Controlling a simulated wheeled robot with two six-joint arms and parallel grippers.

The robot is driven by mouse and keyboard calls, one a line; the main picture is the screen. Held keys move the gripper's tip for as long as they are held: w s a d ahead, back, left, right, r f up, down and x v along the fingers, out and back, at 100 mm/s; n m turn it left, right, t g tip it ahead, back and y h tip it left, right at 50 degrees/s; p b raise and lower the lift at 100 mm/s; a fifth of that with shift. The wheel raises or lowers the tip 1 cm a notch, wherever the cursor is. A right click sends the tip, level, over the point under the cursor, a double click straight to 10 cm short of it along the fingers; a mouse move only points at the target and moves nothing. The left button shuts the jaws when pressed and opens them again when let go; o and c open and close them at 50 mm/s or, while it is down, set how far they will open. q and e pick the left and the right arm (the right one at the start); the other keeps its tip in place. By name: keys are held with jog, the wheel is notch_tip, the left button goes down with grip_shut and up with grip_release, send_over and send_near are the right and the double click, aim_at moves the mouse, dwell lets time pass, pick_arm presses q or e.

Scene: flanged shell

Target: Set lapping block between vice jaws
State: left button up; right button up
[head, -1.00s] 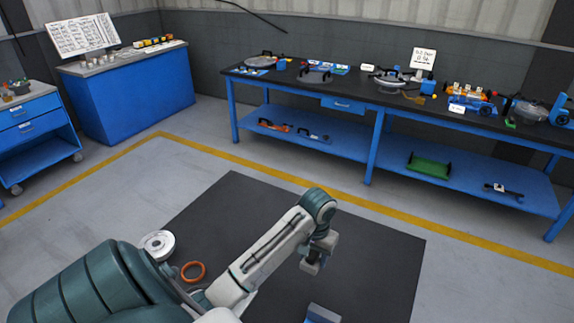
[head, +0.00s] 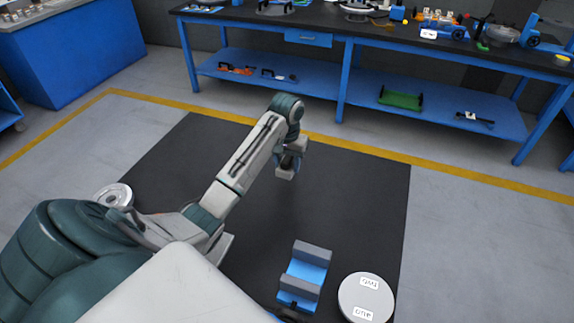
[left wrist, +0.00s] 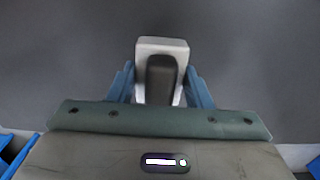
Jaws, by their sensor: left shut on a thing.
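My left gripper (head: 291,160) is above the dark floor mat, shut on a pale grey block. The block shows below the fingers in the head view (head: 285,174). In the left wrist view, the blue fingers (left wrist: 160,92) stand on either side of its dark middle part, and its pale end (left wrist: 160,45) sticks out beyond them. I take it for the lapping block. The vice (head: 304,278), blue with two grey jaws and an open gap between them, is nearer and slightly right, apart from the block. My right gripper is not in view.
A round grey disc (head: 366,297) with white labels is right of the vice. A pale ringed part (head: 113,195) is at the left, partly behind my arm. A blue workbench (head: 343,75) with several items stands at the back. The mat (head: 350,200) between is clear.

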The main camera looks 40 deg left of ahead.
aim_at(288, 159)
pick_arm(q)
jog(key=w+a, duration=0.2)
jog(key=w, duration=0.2)
jog(key=shift+a+f+p, duration=0.25)
jog(key=shift+a+p, duration=0.15)
jog(key=shift+w+a, duration=0.1)
jog(key=shift+w, duration=0.1)
notch_tip(288, 159, down, 3)
jog(key=shift+f+p, duration=0.1)
jog(key=shift+p, duration=0.45)
jog(key=shift+f, duration=0.2)
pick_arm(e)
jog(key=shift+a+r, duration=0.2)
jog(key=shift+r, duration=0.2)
pick_arm(q)
jog(key=o, duration=1)
jog(key=shift+f, duration=0.1)
jog(key=shift+c, duration=0.2)
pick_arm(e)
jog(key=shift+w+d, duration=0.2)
